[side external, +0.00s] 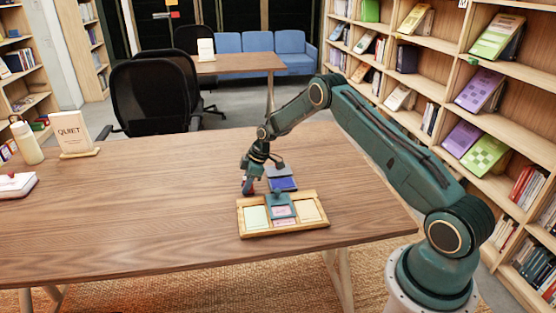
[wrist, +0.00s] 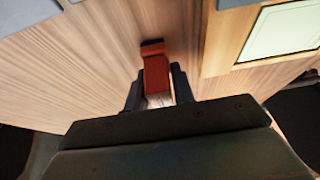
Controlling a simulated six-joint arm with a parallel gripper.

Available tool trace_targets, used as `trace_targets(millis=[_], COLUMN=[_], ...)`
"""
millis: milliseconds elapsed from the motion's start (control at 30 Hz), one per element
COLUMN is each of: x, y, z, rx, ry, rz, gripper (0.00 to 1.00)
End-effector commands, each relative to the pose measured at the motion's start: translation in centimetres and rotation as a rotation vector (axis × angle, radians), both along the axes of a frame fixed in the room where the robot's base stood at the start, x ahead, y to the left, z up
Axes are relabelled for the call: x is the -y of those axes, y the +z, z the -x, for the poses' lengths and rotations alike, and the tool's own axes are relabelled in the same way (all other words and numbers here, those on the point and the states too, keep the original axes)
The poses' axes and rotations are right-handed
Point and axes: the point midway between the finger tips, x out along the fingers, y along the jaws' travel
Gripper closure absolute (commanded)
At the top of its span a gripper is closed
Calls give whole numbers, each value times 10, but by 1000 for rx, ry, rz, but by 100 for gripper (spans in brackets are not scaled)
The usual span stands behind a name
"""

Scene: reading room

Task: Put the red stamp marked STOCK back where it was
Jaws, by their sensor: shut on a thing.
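My gripper (side external: 248,178) is low over the table, just behind the left end of a wooden tray (side external: 284,231). It is shut on a red stamp (wrist: 155,72), which also shows as a small red patch in the side view (side external: 249,185). No marking on the stamp is readable. In the wrist view the stamp sits between the two fingers and the tray (wrist: 222,45) is to its right, apart from it. The tray holds a pale green panel on the left, a cream one on the right, and teal and pink items in the middle. I cannot tell if the stamp touches the table.
A dark blue pad (side external: 282,182) lies behind the tray, right of my gripper. A QUIET sign (side external: 75,135), a bottle (side external: 27,142) and a book (side external: 16,185) are at the table's left. The table's middle is clear. A chair (side external: 152,95) stands behind it.

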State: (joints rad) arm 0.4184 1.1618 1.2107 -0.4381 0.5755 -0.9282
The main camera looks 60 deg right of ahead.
Motion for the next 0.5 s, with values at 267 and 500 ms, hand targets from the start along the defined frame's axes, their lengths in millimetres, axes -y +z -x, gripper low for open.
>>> trace_targets(millis=[267,500], x=[0,0], y=[-2,-2], z=[0,0], rx=[1,1], ry=[0,0], rz=[1,1], gripper=[69,53])
